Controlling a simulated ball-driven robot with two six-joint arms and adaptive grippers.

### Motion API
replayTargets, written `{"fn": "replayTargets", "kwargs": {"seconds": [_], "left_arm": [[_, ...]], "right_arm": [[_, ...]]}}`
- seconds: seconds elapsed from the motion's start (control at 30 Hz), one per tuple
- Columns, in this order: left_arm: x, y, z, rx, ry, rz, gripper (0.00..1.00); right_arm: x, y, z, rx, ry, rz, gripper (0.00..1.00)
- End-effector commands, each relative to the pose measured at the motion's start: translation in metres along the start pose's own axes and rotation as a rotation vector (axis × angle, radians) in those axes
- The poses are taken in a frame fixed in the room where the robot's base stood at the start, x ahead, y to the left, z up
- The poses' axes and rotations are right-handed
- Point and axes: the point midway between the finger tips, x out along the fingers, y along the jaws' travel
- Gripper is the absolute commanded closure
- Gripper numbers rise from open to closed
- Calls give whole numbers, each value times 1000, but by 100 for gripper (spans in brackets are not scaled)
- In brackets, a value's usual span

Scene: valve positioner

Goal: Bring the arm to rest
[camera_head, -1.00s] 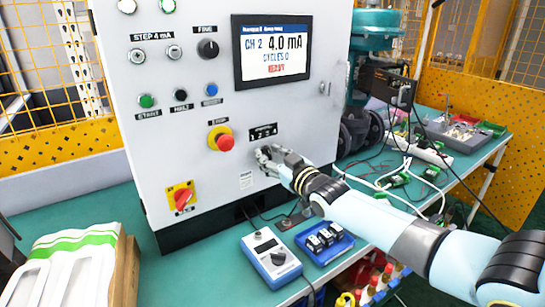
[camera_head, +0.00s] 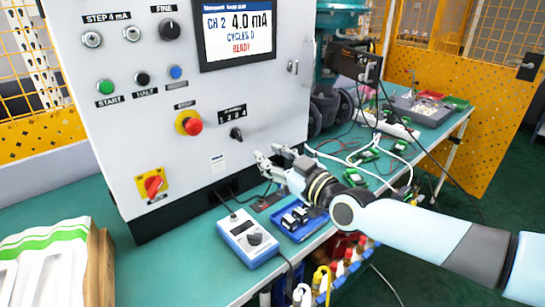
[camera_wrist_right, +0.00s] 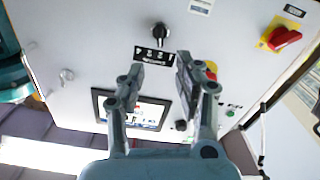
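My right gripper (camera_head: 268,157) is in front of the grey control cabinet (camera_head: 150,100), below and to the right of the black channel selector knob (camera_head: 236,134). The gripper is apart from the knob and empty. In the right wrist view its two fingers (camera_wrist_right: 158,72) stand apart, with the knob (camera_wrist_right: 160,31) beyond their tips. The cabinet's screen (camera_head: 237,32) reads CH 2, 4.0 mA, CYCLES 0, READY. My left gripper is not in view.
A blue-white handheld meter (camera_head: 249,239) and a blue tray (camera_head: 301,224) with small black parts lie on the green bench below my right gripper. White cables and green terminal pieces (camera_head: 362,155) are to the right. A white-and-green stack (camera_head: 45,260) stands at lower left.

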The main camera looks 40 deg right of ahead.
Motion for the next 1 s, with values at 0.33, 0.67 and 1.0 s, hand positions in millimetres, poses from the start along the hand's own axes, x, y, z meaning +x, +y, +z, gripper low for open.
{"fn": "replayTargets", "kwargs": {"seconds": [0.33,0.67,1.0], "left_arm": [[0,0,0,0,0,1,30],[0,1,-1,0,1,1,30],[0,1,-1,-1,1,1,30]], "right_arm": [[0,0,0,0,0,0,66],[-22,-68,2,36,-171,-194,66],[-134,-140,9,35,-743,-386,66]]}}
